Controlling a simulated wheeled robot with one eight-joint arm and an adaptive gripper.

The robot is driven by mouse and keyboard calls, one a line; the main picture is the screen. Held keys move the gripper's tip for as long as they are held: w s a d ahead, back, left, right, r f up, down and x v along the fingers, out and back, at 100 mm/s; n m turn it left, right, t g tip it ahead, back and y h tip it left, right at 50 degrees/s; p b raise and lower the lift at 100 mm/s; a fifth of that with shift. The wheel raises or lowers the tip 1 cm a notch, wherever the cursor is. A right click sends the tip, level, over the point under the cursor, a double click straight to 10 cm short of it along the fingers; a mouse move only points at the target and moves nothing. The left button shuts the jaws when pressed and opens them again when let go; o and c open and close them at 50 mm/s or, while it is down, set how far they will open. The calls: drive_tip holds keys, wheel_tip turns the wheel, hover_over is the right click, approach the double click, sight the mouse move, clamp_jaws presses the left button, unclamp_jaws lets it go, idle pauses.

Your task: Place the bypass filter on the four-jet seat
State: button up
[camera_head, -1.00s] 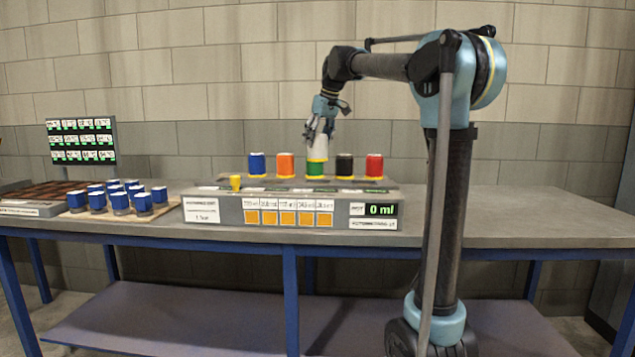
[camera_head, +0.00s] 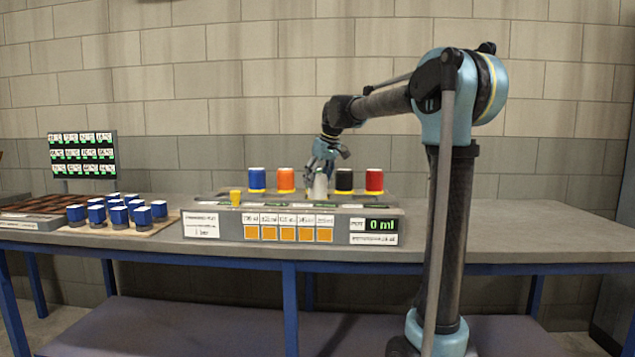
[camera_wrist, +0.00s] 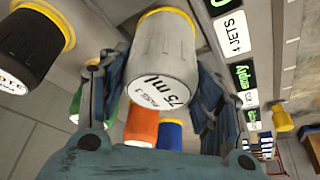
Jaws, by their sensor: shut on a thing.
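My gripper (camera_head: 322,170) is shut on a light grey cylindrical filter (camera_head: 320,187) and holds it low over the top of the grey test unit (camera_head: 205,226). In the wrist view the filter (camera_wrist: 162,62) sits between both fingers, with a yellow ring at its far end and a label reading 75 ml. A "4 JETS" label (camera_wrist: 234,32) lies on the unit just to its right. The seat itself is hidden, and I cannot tell whether the filter touches it. The green filter (camera_wrist: 107,112) stands behind the held one and is hidden in the head view.
Blue (camera_head: 257,179), orange (camera_head: 285,179), black (camera_head: 344,180) and red (camera_head: 374,180) filters stand in the back row, close behind my gripper. Several blue cylinders stand farther left. The table at right is clear.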

drive_tip(key=o, duration=1.4)
drive_tip(key=v, duration=1.2)
drive_tip(key=shift+s+d, duration=0.1)
drive_tip(key=s+d+f+m+h, duration=0.1)
drive_tip(key=s+d+f+m, duration=0.1)
drive_tip(key=s+d+f, duration=0.5)
drive_tip(key=s+d+f+m+h, duration=0.1)
drive_tip(key=s+d+f+m, duration=0.2)
drive_tip(key=s+f, duration=1.5)
drive_tip(key=s+d+f+m+g+h, duration=0.1)
drive_tip(key=s+d+f+m, duration=0.2)
drive_tip(key=s+d+f, duration=0.7)
wheel_tip(320, 180, down, 7)
drive_tip(key=shift+s+d+f, duration=0.1)
drive_tip(key=shift+s+d, duration=0.3)
drive_tip(key=shift+s, duration=0.8)
